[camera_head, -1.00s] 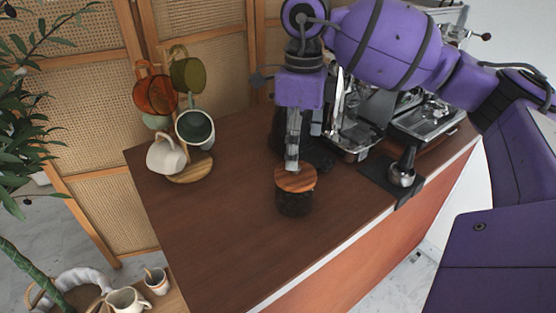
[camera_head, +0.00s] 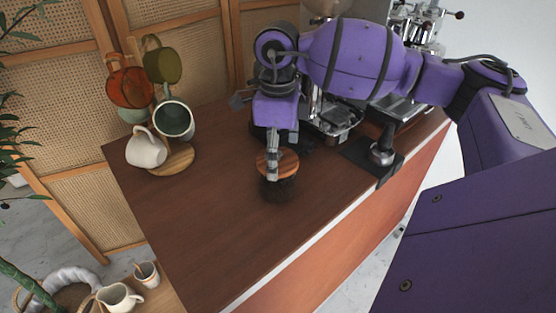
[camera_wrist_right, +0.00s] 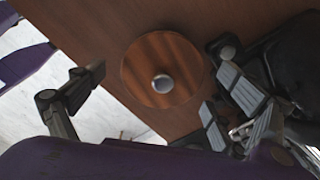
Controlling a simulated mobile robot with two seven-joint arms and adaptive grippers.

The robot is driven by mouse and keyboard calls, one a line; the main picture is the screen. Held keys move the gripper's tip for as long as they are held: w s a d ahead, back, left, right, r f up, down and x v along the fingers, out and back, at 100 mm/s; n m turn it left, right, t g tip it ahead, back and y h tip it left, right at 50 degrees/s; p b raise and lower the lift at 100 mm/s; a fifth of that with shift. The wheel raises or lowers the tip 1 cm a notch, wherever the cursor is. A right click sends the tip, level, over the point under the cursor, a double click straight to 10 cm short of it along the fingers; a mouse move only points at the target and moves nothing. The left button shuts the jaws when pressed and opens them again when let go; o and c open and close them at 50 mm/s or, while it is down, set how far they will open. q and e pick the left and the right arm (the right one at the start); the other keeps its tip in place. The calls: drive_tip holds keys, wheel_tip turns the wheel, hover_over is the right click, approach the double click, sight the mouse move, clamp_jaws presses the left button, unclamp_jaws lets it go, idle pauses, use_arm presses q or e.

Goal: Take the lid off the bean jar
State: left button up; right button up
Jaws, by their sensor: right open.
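The bean jar (camera_head: 278,191) stands upright on the brown counter, dark inside, with its round striped wooden lid (camera_head: 290,161) on top. In the right wrist view the lid (camera_wrist_right: 140,68) shows from above, with a small shiny round knob (camera_wrist_right: 162,84) in its middle. My right gripper (camera_head: 273,176) points down at the lid, its fingers covering part of it in the head view. In the right wrist view my right gripper (camera_wrist_right: 158,90) is open, its fingers apart on either side of the lid, with nothing between them gripped. My left gripper is not in view.
A mug stand with a wooden base (camera_head: 181,160) holds several mugs to the left. A portafilter (camera_head: 381,155) rests on a black mat (camera_head: 358,152) at the right, near the espresso machine (camera_head: 335,120). The counter (camera_head: 205,225) in front and left of the jar is clear.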

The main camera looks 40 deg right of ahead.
drive_tip(key=c, duration=1.2)
drive_tip(key=shift+r, duration=0.1)
